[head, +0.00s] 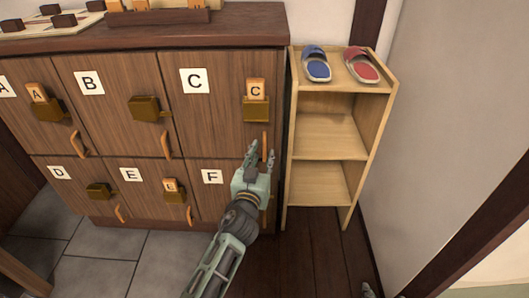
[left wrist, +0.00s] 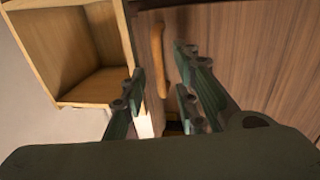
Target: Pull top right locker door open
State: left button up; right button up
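The top right locker door (head: 215,115), labelled C, is shut. A wooden tag marked C (head: 256,88) sits in its brass lock (head: 256,110). Its wooden handle (head: 265,143) is upright at the door's lower right; the handle also shows in the left wrist view (left wrist: 158,58). My left gripper (head: 262,154) is at the handle's lower end, fingers pointing up. In the left wrist view the gripper (left wrist: 160,75) is open, with the handle in line with the gap between its fingers; contact is not visible. A small grey tip, likely my right gripper (head: 368,290), shows at the bottom edge.
A light wooden shelf (head: 325,148) stands close right of the lockers, with blue (head: 316,64) and red (head: 361,66) sandals on top. Other locker doors (head: 115,100) to the left are shut. A white wall (head: 450,90) stands at right. Floor in front is clear.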

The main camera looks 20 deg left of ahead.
aim_at(264, 151)
pick_arm(q)
jog(key=shift+w+a, duration=0.1)
jog(key=shift+w, duration=1.55)
pick_arm(e)
jog(key=shift+w+a+r+t, duration=0.2)
jog(key=shift+w+r+t, duration=0.15)
jog(key=shift+w, duration=0.2)
jog(key=shift+w+a+r+t, duration=0.15)
jog(key=shift+w+r+t, duration=0.1)
jog(key=shift+w+r, duration=0.2)
pick_arm(q)
grip_shut()
